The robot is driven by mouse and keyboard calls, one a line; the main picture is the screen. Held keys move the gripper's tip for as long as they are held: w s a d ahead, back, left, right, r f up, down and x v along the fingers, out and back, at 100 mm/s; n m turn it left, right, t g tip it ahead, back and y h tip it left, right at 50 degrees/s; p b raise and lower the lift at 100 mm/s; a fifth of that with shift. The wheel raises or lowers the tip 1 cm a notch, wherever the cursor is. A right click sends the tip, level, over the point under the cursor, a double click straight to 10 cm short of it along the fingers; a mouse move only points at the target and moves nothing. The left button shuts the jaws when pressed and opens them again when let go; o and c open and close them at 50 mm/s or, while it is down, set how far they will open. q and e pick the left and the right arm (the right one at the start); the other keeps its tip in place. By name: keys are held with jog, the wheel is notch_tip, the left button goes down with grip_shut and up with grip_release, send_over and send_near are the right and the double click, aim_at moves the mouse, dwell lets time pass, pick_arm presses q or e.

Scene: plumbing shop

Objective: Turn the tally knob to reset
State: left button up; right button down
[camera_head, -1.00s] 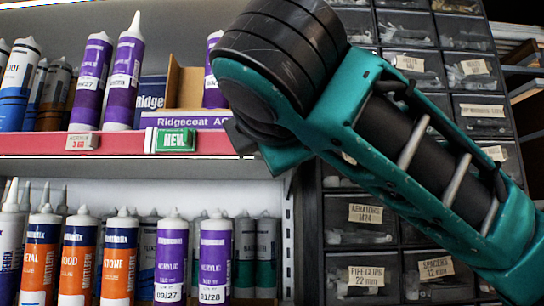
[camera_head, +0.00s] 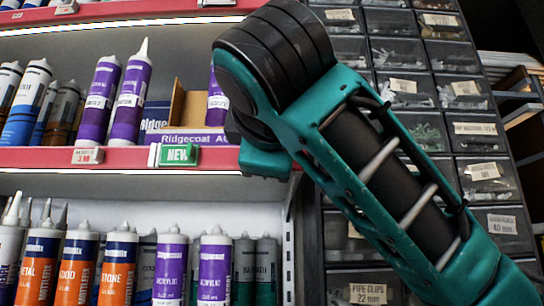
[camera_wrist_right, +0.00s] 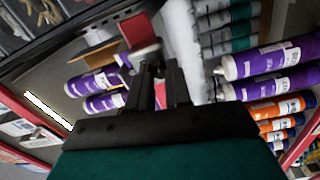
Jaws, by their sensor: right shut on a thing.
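My right gripper (camera_wrist_right: 158,78) shows in the right wrist view, with its two dark fingers close together. A small silver-grey round piece, seemingly the tally knob (camera_wrist_right: 146,50), is at the fingertips. A red block (camera_wrist_right: 136,29) is right behind it; whether this is the tally's body or the end of the red shelf edge I cannot tell. The fingers hide part of the knob, and no dial or number is readable. In the head view my teal arm covers the right end of the red shelf edge, hiding the right gripper and tally. My left gripper is in neither view.
A red-edged shelf (camera_head: 50,157) carries purple tubes (camera_head: 130,92), an open carton and a green NEW tag (camera_head: 179,155). Orange and purple cartridges (camera_head: 117,262) stand below. A rack of small drawers (camera_head: 405,92) is close on the right.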

dwell(0.4)
jog(key=c, duration=1.1)
grip_release()
jog(key=shift+o, duration=0.2)
